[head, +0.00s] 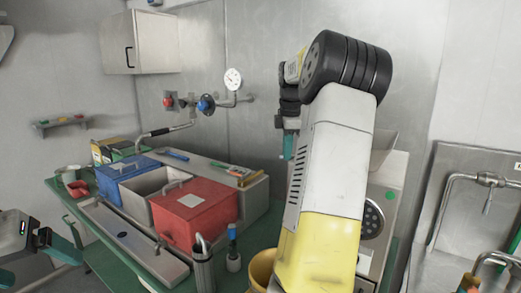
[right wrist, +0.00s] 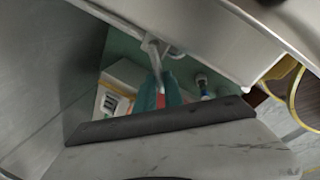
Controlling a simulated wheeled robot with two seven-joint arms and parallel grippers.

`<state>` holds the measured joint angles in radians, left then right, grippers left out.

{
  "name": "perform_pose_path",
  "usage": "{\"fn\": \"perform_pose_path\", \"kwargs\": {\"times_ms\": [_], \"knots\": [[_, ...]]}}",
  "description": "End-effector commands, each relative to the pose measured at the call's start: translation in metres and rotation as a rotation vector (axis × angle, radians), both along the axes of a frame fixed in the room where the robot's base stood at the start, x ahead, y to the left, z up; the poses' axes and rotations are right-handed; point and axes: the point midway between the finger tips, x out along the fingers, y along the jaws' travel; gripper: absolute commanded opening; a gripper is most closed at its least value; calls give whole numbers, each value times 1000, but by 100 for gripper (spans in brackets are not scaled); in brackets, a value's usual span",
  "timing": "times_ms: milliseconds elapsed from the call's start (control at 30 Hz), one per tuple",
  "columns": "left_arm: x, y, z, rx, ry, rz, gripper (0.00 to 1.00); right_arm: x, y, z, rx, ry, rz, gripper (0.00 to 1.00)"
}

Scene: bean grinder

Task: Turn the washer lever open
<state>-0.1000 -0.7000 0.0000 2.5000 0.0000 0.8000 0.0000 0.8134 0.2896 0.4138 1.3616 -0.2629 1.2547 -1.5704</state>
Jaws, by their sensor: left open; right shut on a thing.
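My right arm crosses the middle of the head view. The teal fingertips of my right gripper (head: 288,145) show beside a steel machine (head: 396,180), most of which the arm hides. In the right wrist view my right gripper (right wrist: 160,98) is closed around the lower end of a light grey lever (right wrist: 154,52), which hangs from a pale metal edge. I take it for the washer lever; it is hidden in the head view. My left gripper (head: 62,248) is at the lower left, open and empty, away from the machine.
A red box (head: 195,213) and a blue box (head: 125,172) stand on the green-edged counter. A yellow bucket (head: 262,267) is beside my right arm. A pressure gauge (head: 233,78) and pipe valves are on the wall. A sink tap (head: 445,205) is at right.

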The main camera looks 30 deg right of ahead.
Motion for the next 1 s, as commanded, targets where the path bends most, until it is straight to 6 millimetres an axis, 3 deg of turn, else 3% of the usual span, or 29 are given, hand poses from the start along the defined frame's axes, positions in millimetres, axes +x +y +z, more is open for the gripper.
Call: {"fn": "perform_pose_path", "kwargs": {"times_ms": [400,967,1000], "knots": [[0,0,0,0,0,0,88,-9,1,1,-2,-3,198,0],[0,0,0,0,0,0,88,-10,1,1,-3,-2,228,0],[0,0,0,0,0,0,88,-10,1,1,-3,-2,228,16]]}}
